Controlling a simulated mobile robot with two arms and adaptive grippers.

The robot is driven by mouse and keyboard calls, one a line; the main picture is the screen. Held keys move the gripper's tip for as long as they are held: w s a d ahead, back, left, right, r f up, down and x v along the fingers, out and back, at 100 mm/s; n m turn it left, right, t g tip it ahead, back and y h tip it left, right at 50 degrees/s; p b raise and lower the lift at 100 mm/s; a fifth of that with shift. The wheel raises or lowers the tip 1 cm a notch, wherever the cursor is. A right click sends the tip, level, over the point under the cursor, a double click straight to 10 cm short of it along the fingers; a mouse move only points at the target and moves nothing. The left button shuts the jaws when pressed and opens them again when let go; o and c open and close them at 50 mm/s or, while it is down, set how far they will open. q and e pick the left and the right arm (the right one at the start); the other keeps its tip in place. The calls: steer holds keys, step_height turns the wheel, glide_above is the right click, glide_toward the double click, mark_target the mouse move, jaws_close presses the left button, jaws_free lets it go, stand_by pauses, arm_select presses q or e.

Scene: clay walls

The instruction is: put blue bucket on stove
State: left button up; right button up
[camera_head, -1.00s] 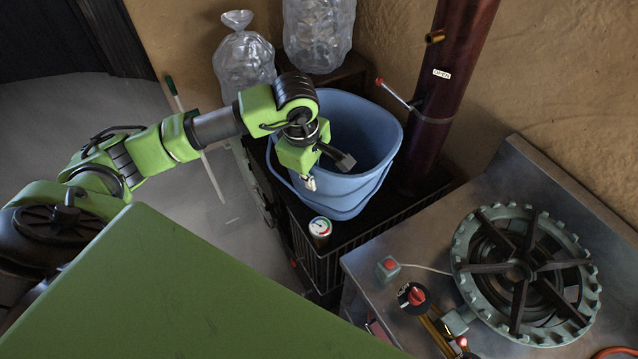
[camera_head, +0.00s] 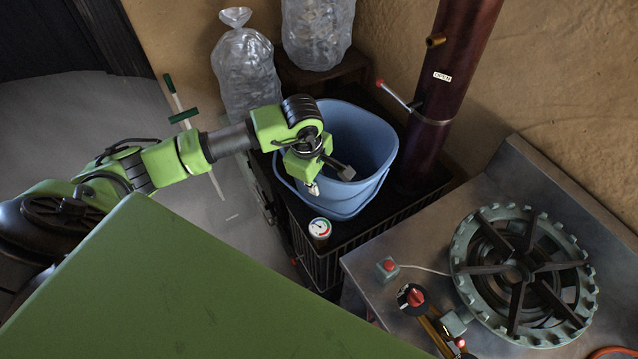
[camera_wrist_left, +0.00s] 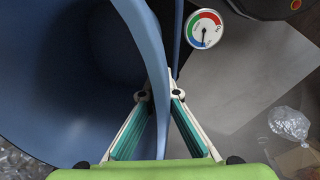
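The blue bucket (camera_head: 375,150) is upright over the black rack at the centre of the head view, left of the stove; whether it touches the rack is unclear. My left gripper (camera_head: 328,178) is at its near-left rim, with one finger inside and one outside. In the left wrist view the bucket wall (camera_wrist_left: 150,50) runs between the two fingertips (camera_wrist_left: 161,97), which are closed in on it. The stove (camera_head: 522,268) is a round grey burner with dark cross bars on the metal counter at the right; its top is empty. My right gripper is not in view.
The black rack (camera_head: 318,258) carries a round gauge (camera_head: 320,228) near the bucket. A dark red pipe (camera_head: 440,110) with a lever stands right behind the bucket. Clear plastic bags (camera_head: 245,75) stand behind it. A red-knobbed valve (camera_head: 412,298) sits before the burner.

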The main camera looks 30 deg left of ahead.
arm_select(q)
steer(key=o, duration=0.3)
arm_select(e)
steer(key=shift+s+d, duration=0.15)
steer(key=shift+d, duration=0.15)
arm_select(q)
steer(key=shift+o, duration=0.2)
steer(key=shift+w+r, duration=0.1)
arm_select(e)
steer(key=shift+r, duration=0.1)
arm_select(q)
steer(key=shift+r+p, duration=0.25)
steer(key=shift+p, duration=0.15)
steer(key=shift+r+b, duration=0.3)
step_height(320, 180, up, 11)
steer(key=s+b, duration=0.1)
steer(key=b, duration=0.1)
steer(key=shift+s+b, duration=0.35)
steer(key=shift+b, duration=0.05)
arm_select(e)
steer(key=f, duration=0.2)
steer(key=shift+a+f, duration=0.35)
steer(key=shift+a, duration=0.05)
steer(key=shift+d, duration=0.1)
